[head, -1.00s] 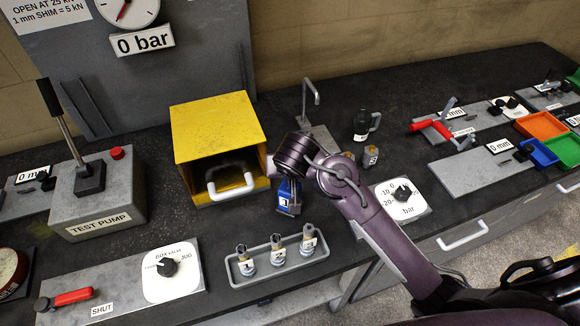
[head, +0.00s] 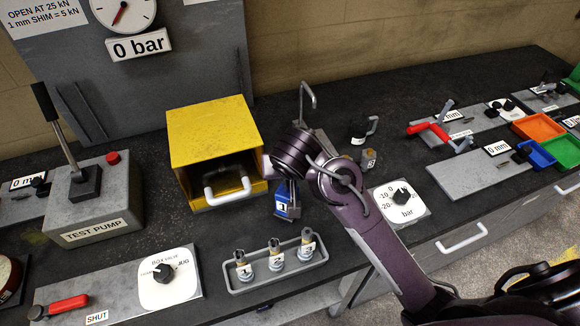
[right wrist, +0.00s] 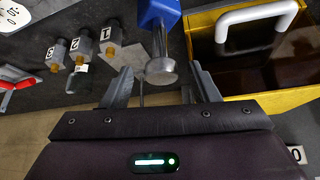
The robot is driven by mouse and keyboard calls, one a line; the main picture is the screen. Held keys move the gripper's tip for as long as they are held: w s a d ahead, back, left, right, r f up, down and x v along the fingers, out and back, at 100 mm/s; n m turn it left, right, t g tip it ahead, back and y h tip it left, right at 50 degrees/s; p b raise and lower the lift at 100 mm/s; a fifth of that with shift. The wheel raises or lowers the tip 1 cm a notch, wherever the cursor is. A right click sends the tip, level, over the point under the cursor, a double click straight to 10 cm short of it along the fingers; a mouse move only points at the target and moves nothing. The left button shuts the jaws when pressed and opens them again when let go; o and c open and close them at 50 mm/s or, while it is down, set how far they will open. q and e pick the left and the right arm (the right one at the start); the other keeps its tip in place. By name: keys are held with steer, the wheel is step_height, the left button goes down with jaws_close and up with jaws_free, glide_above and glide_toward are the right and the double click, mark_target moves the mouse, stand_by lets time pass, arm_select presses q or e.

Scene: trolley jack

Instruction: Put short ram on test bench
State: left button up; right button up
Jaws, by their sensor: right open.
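A small blue ram-like body labelled 1 (head: 287,203) stands on the dark bench top (head: 365,85), in front of the yellow box. In the right wrist view its blue body (right wrist: 158,12) ends in a round silver part between my finger tips. My right gripper (right wrist: 161,75) is open around that silver part. I cannot tell whether a finger touches it. In the head view my right wrist covers the fingers. My left gripper is not in view.
The yellow box (head: 212,130) with a white handle is close beside my right gripper. A grey tray (head: 278,278) holds three numbered fittings in front. The test pump (head: 95,205) stands left, a vacuum dial (head: 400,203) right. A thin hooked post (head: 302,100) rises behind my wrist.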

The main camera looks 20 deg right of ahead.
steer(key=b+v, duration=0.1)
steer(key=v, duration=0.7)
steer(key=shift+f, duration=0.1)
